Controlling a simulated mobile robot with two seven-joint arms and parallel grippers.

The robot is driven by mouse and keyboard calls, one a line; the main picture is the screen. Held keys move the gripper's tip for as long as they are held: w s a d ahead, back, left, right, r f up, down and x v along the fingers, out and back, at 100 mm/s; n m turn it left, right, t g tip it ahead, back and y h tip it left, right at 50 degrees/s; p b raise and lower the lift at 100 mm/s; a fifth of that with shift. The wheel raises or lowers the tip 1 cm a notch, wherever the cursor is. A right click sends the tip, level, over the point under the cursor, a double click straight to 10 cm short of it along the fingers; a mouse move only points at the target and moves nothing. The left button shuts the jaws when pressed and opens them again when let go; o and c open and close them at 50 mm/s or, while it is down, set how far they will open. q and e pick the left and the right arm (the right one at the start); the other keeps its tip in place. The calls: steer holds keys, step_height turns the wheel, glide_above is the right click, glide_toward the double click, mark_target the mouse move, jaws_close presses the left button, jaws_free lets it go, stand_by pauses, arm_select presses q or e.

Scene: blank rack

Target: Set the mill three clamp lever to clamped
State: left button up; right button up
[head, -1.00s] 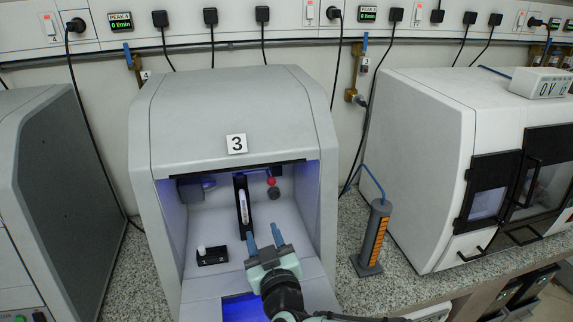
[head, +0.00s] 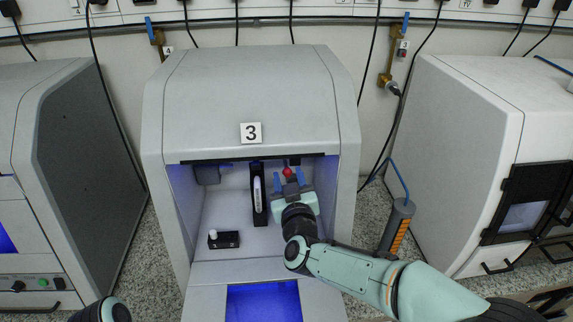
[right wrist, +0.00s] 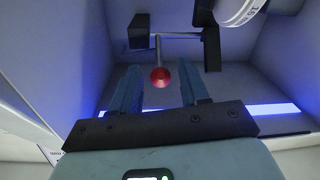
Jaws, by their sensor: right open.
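Mill three is the grey-white machine (head: 250,95) with the "3" label, its front open. Inside it, a lever with a red ball knob (head: 287,172) shows at the back right. The right wrist view shows the red knob (right wrist: 160,77) on a thin grey rod coming from a dark bracket. My right gripper (head: 288,182) is open inside the machine. Its blue fingers (right wrist: 158,90) stand to either side of the knob as seen from the wrist; I cannot tell if they touch it. My left gripper is out of view.
A dark upright slide with a white cylinder (head: 258,190) stands just left of my right gripper. A small black block with a white knob (head: 224,238) sits on the machine floor.

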mark_target(286, 167)
steer(key=w, duration=0.4)
steer(key=shift+w+a+p, duration=0.1)
steer(key=shift+p, duration=0.3)
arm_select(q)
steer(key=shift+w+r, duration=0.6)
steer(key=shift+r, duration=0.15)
arm_select(e)
jaws_close()
arm_select(q)
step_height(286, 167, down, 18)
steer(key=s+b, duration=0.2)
steer(key=b, duration=1.5)
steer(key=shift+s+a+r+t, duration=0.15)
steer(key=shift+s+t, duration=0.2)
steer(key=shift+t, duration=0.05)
arm_select(e)
step_height(286, 167, down, 4)
steer(key=t, duration=0.5)
steer(key=shift+r+t+y, duration=0.25)
steer(key=shift+t+y, duration=0.05)
